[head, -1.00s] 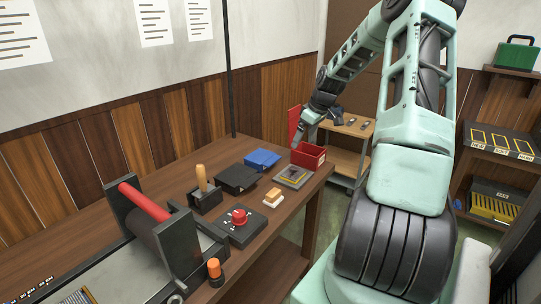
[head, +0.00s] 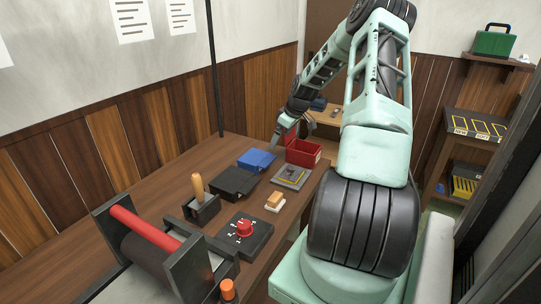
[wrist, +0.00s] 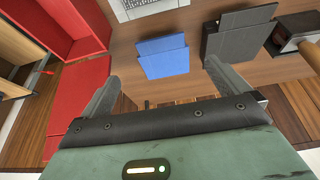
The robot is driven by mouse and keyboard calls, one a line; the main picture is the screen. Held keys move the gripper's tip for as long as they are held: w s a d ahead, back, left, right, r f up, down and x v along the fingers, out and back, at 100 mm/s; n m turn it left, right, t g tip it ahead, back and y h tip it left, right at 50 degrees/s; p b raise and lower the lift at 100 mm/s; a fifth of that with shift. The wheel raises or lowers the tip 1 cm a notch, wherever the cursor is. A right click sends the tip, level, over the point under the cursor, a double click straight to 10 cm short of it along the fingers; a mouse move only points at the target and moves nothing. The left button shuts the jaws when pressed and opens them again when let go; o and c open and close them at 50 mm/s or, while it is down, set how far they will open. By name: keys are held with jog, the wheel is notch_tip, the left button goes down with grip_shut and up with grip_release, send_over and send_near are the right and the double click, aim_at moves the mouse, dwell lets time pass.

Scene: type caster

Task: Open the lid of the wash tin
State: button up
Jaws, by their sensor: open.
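The red tin (head: 303,153) stands at the far end of the bench with its box open at the top. Its red lid (head: 290,136) stands up at the tin's left side; the wrist view shows the lid (wrist: 78,105) swung clear of the open box (wrist: 62,28). The tin's label is too small to read. My gripper (head: 277,140) is just left of the lid. In the wrist view my gripper (wrist: 162,72) has its fingers wide apart with nothing between them; the left finger overlaps the lid's edge, and contact cannot be told.
A blue box (head: 257,160) and a black box (head: 233,182) sit left of the tin. A wooden shelf (head: 325,117) stands behind.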

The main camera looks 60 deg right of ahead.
aim_at(269, 161)
jog(key=p+x, duration=0.2)
jog(key=x, duration=0.9)
jog(key=shift+f, duration=0.15)
jog(key=c, duration=1.1)
